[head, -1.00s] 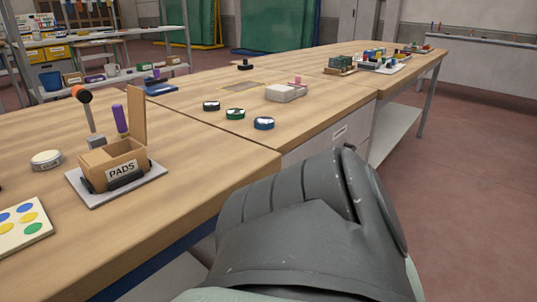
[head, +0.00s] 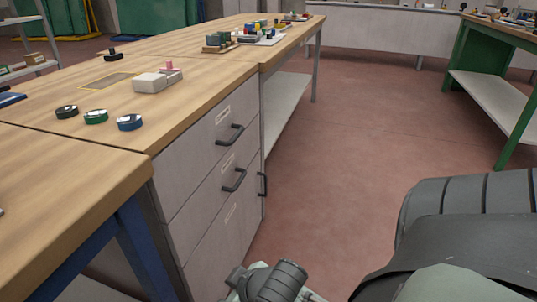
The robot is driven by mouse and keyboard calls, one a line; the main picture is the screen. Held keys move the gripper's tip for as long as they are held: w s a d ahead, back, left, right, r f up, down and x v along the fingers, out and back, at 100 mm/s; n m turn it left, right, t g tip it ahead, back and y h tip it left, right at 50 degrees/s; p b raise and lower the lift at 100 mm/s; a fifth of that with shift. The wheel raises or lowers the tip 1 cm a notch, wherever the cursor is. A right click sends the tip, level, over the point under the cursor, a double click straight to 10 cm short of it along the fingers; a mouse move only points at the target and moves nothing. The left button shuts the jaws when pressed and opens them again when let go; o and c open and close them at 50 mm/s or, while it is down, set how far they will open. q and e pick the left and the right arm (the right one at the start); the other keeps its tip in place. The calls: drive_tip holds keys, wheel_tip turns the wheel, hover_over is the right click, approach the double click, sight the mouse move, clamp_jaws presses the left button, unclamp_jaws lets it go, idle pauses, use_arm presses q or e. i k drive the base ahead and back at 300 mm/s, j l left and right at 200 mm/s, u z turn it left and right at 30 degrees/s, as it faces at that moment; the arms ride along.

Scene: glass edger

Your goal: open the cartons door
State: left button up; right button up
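A grey cabinet under the bench has two drawer fronts, the upper drawer (head: 192,140) and the middle drawer (head: 197,192), above a lower panel (head: 222,245). The lower panel has a small pale label and an upright dark handle (head: 262,184) near its far right edge, so it looks like a door. It appears shut. The labels are too small to read, so I cannot confirm which front is cartons. Parts of my arms show at the bottom centre and lower right, but neither gripper's fingers are in view.
The upper handle (head: 230,135) and middle handle (head: 234,180) stick out from the drawers. The wooden benchtop (head: 190,85) carries tape rolls and a pale block (head: 150,82). A blue bench leg (head: 145,250) stands left of the cabinet. Open red floor (head: 345,150) lies right; a green-framed bench (head: 510,90) stands beyond.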

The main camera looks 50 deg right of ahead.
sight(224, 247)
drive_tip(key=z, duration=1.25)
